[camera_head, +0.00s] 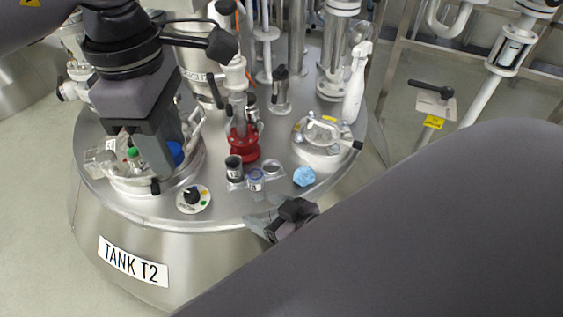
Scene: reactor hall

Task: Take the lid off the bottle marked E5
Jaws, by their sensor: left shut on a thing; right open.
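My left gripper (158,158) points down over the left side of the tank top. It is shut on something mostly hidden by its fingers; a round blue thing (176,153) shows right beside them. A small bottle with a green cap (133,154) stands just left of the fingers. A clear holder (236,184) at the middle front carries a black-capped bottle (234,165) and a small bottle with a bluish top (256,181). No marking E5 can be read on any bottle. My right gripper (262,217) is open and empty at the tank's front edge, near the holder.
The steel tank top (230,208) carries a red flanged pipe (243,146), a clamped hatch (321,137), a white spray bottle (355,90), a blue crumpled cloth (304,176) and a knob plate (193,199). Upright pipes crowd the back. My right arm covers the lower right.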

